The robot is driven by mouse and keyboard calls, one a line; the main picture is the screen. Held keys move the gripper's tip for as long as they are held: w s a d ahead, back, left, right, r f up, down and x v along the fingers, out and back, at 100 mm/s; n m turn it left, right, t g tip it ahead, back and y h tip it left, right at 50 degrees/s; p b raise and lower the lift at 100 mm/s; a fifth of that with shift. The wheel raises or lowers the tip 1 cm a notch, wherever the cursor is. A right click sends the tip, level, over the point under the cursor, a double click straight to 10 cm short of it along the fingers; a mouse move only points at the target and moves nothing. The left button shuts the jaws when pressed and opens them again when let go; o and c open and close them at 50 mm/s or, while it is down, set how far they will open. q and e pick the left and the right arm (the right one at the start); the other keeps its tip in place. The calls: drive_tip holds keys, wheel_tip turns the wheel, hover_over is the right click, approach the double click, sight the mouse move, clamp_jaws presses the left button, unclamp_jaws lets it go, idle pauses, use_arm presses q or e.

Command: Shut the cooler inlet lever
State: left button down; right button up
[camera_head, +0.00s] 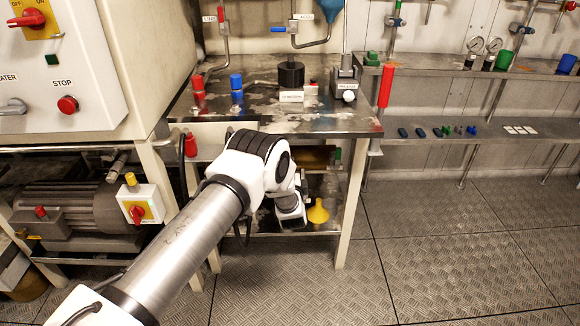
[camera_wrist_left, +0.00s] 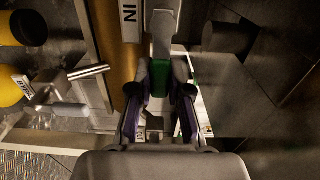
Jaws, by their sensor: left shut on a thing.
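The cooler inlet lever (camera_wrist_left: 163,30) shows in the left wrist view as a grey metal strip with a green grip (camera_wrist_left: 180,70). It lies beside a brass-coloured cylinder (camera_wrist_left: 125,65) with a white band marked "IN" (camera_wrist_left: 129,18). My left gripper (camera_wrist_left: 163,88) has its dark, purple-sided fingers around the green grip and is shut on it. In the head view my left arm reaches under the metal bench, and its fingers are hidden. Part of the brass cylinder (camera_head: 312,158) shows there beneath the benchtop. My right gripper is not in view.
The metal benchtop (camera_head: 270,122) is above my left wrist, and a bench leg (camera_head: 350,205) stands to its right. A yellow funnel (camera_head: 318,212) is on the lower shelf. A motor pump (camera_head: 75,210) is at the left. The floor (camera_head: 460,250) at the right is clear.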

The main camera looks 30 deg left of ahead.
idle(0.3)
use_arm(q)
drive_tip(key=c, duration=1.1)
unclamp_jaws()
drive_tip(key=v, duration=1.2)
drive_tip(key=shift+s+f, duration=0.1)
